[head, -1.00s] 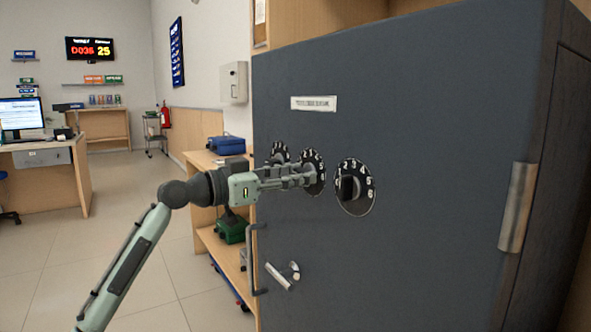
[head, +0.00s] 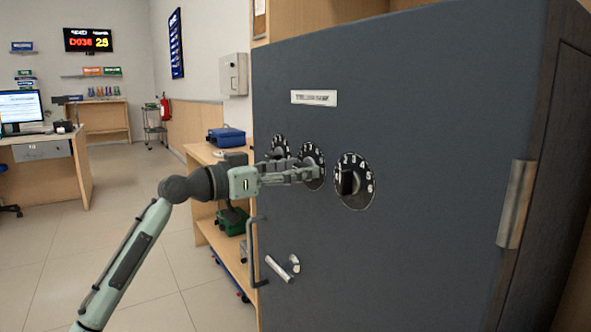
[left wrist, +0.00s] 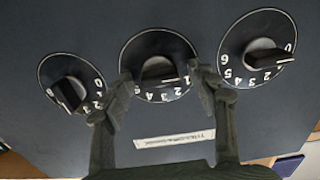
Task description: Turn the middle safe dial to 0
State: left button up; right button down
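The grey safe door (head: 420,130) carries three black dials with white numbers in a row. The middle dial (head: 317,152) is partly hidden by my left gripper (head: 316,173) in the head view. In the left wrist view, upside down, the middle dial (left wrist: 160,42) is fully framed, and its black bar knob (left wrist: 158,75) lies roughly sideways, its right end near the 1. The left gripper (left wrist: 162,88) is open, one finger at each side of the middle dial, with the knob between them; contact is not clear. My right gripper is not in view.
The right dial (head: 362,195) and the far left dial (head: 280,143) flank the middle one closely. A lever handle (head: 280,268) and a bar handle (head: 252,250) sit below. A shelf with a blue case (head: 227,139) stands left of the safe.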

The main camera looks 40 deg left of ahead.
pick_arm(q)
jog(key=shift+s, duration=0.1)
jog(key=v, duration=1.1)
jog(key=shift+s+a, duration=0.2)
jog(key=shift+s, duration=0.15)
notch_tip(320, 180, down, 30)
jog(key=d+n+g+y+p, duration=0.1)
jog(key=d+n+g+y, duration=0.25)
jog(key=g, duration=0.25)
jog(key=s+d+f+g+y, duration=0.1)
jog(key=s+d+f, duration=0.3)
jog(key=f, duration=0.4)
jog(key=s+d+f+g+y+p, duration=0.1)
jog(key=s+d+f+g+y, duration=0.1)
jog(key=s+f, duration=0.5)
jog(key=s+d+f+g+y, duration=0.1)
jog(key=s+d+f+g, duration=0.3)
jog(key=f, duration=0.5)
jog(key=shift+s+d+f+m+g+y+p, duration=0.3)
jog(key=shift+s+d+m+y+p, duration=0.1)
jog(key=shift+s+d, duration=0.55)
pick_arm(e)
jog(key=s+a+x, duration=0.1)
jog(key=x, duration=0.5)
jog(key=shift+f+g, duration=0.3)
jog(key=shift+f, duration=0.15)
pick_arm(q)
jog(key=shift+s+a, duration=0.1)
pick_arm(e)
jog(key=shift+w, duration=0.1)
